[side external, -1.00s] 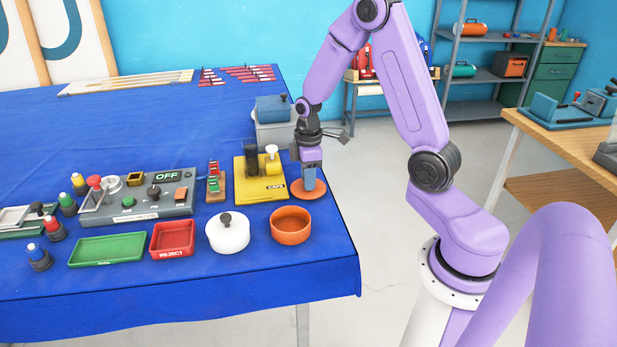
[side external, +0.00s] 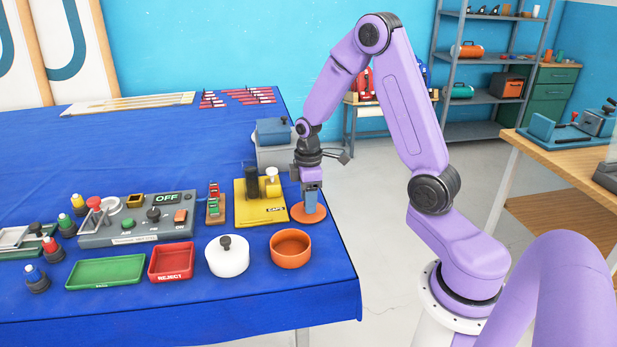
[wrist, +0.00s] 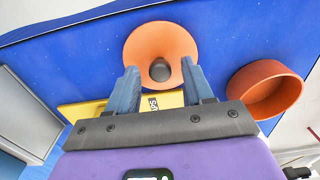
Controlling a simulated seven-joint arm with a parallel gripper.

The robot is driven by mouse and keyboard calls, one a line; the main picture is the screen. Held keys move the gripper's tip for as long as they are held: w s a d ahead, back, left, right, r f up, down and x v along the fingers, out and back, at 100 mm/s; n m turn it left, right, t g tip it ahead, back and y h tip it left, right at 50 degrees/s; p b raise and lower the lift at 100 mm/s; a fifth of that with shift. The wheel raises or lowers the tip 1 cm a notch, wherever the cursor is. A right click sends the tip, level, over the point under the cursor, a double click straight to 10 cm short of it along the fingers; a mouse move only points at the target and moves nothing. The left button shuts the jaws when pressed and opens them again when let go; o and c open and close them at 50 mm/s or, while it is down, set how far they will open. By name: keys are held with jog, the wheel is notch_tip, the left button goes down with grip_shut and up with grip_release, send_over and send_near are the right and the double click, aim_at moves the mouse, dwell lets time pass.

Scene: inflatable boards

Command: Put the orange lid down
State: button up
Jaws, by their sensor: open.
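The orange lid (side external: 297,213) lies on the blue tablecloth near the table's right edge, beside the yellow caps board. In the wrist view the lid (wrist: 160,38) is a round orange disc with a dark knob (wrist: 160,70) at its centre. My gripper (side external: 311,209) is directly over the lid with its fingers pointing down. In the wrist view my gripper (wrist: 160,82) is open, with one blue finger on each side of the knob and a gap to it. The side view hides the knob behind the fingers.
The orange pot (side external: 291,250) stands open in front of the lid. A white lidded pot (side external: 227,257), a red reject tray (side external: 171,262) and a green tray (side external: 106,272) lie to the left. The yellow caps board (side external: 262,213) is close to the lid's left.

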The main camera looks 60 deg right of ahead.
notch_tip(320, 180, up, 11)
jog(key=s+a+r+n, duration=0.1)
jog(key=s+a+n, duration=0.1)
jog(key=s+a, duration=1.2)
jog(key=s, duration=0.4)
jog(key=s+a+n, duration=0.1)
jog(key=s+a, duration=0.2)
jog(key=s, duration=0.4)
jog(key=shift+f+n, duration=0.25)
jog(key=shift+n, duration=0.05)
